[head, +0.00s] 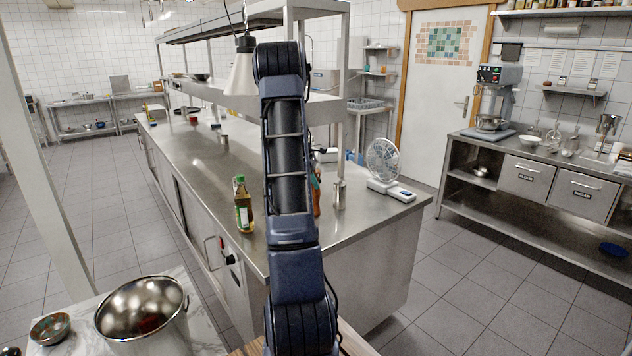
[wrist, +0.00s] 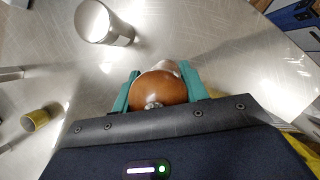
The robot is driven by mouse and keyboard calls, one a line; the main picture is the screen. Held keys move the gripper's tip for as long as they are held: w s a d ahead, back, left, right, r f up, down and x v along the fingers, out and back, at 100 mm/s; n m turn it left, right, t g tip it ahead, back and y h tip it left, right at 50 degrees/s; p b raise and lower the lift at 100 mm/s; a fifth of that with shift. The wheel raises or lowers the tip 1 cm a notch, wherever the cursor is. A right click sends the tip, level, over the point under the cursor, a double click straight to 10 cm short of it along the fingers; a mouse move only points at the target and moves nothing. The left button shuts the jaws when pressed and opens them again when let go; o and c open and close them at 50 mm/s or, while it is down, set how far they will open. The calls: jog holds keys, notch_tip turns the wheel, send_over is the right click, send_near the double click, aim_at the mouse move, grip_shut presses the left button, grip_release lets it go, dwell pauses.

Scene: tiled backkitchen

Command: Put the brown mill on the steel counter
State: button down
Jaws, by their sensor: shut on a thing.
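The brown mill (wrist: 160,88) shows from above in the wrist view as a round, glossy brown top with a small metal knob. My gripper (wrist: 157,80) has its green fingers on either side of the mill and is shut on it. The steel counter (head: 190,170) runs through the middle of the head view, and its brushed top (wrist: 205,35) lies below the mill in the wrist view. I cannot tell whether the mill's base touches it. In the head view my arm hides the gripper; a reddish-brown thing (head: 316,195) shows partly beside the arm.
A green-capped bottle (head: 243,208), a steel cylinder (head: 339,194) and a white scale with a round fan-like part (head: 384,160) stand on the counter. A steel shelf and hanging lamp (head: 241,75) are above it. A steel pot (head: 145,310) stands at front left.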

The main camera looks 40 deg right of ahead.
jog(key=c, duration=0.8)
grip_release()
jog(key=shift+f, duration=0.15)
jog(key=shift+o, duration=0.2)
jog(key=v, duration=0.8)
jog(key=shift+s, duration=0.1)
jog(key=s+a+r+m+t, duration=0.1)
jog(key=s+a+r, duration=0.3)
jog(key=a, duration=0.4)
jog(key=s+a+r+m+t+y, duration=0.1)
jog(key=s+a+r+m+t, duration=0.2)
jog(key=a, duration=0.5)
jog(key=s+a+r, duration=0.4)
jog(key=a, duration=0.5)
jog(key=s+a+f+m+t+y, duration=0.2)
jog(key=s+a+m, duration=0.3)
jog(key=s+a, duration=1.2)
jog(key=s+t, duration=0.1)
jog(key=s, duration=0.1)
jog(key=shift+s+t, duration=0.3)
jog(key=shift+t, duration=0.1)
jog(key=shift+f, duration=0.15)
